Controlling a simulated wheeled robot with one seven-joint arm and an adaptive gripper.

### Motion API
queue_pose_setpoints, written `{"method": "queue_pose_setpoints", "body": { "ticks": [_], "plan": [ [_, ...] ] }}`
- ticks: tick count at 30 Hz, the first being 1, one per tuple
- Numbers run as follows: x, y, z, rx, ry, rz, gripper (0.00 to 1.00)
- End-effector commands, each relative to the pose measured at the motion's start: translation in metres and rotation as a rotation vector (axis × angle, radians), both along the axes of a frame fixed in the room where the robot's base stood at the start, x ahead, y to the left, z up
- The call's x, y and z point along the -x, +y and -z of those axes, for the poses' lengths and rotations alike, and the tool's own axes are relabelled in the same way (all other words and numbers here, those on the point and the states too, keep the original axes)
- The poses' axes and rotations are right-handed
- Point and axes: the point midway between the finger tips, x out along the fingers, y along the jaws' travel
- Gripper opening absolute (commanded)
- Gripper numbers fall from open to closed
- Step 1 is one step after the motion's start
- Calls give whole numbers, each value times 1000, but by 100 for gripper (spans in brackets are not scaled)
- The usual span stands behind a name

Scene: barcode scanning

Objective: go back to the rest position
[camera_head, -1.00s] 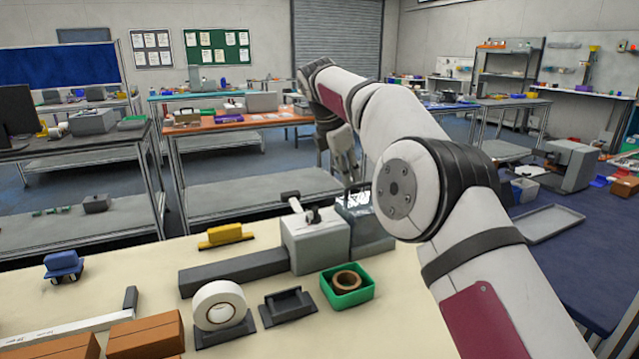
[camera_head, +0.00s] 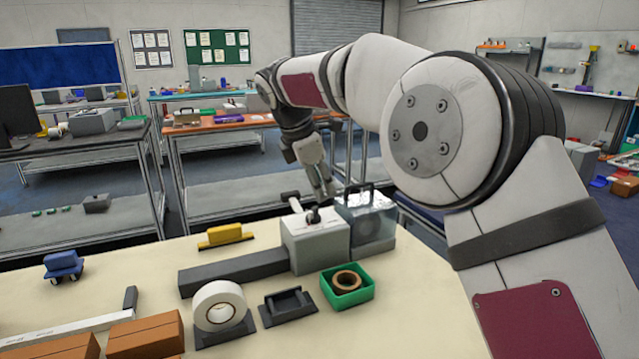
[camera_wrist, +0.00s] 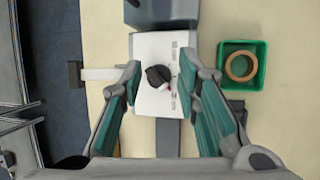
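My gripper (camera_head: 322,180) hangs above and behind the grey-white machine on the cream table, with my arm reaching in from the right. In the wrist view my gripper (camera_wrist: 163,92) has its two teal-padded fingers spread apart, with nothing between them. Below them lies the white top of the machine (camera_wrist: 150,112) with a black knob (camera_wrist: 158,77). The machine also shows in the head view (camera_head: 318,250). No object is held.
A clear-fronted grey box (camera_head: 372,232) adjoins the machine. A green bin (camera_head: 360,296) with a brown ring, a white tape roll (camera_head: 218,306), a yellow block (camera_head: 225,235) and brown boxes (camera_head: 147,336) stand on the cream table (camera_head: 130,258). Other benches stand behind.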

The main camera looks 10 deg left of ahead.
Motion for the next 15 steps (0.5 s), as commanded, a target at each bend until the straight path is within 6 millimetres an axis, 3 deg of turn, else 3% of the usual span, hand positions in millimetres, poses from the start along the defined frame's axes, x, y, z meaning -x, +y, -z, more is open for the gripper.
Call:
{"method": "queue_pose_setpoints", "body": {
  "ticks": [5,8,15],
  "plan": [
    [1,-3,-3,-3,-2,8,30],
    [6,-14,-15,-20,-9,45,30],
    [43,-77,-65,-117,-48,269,30]
  ]
}}
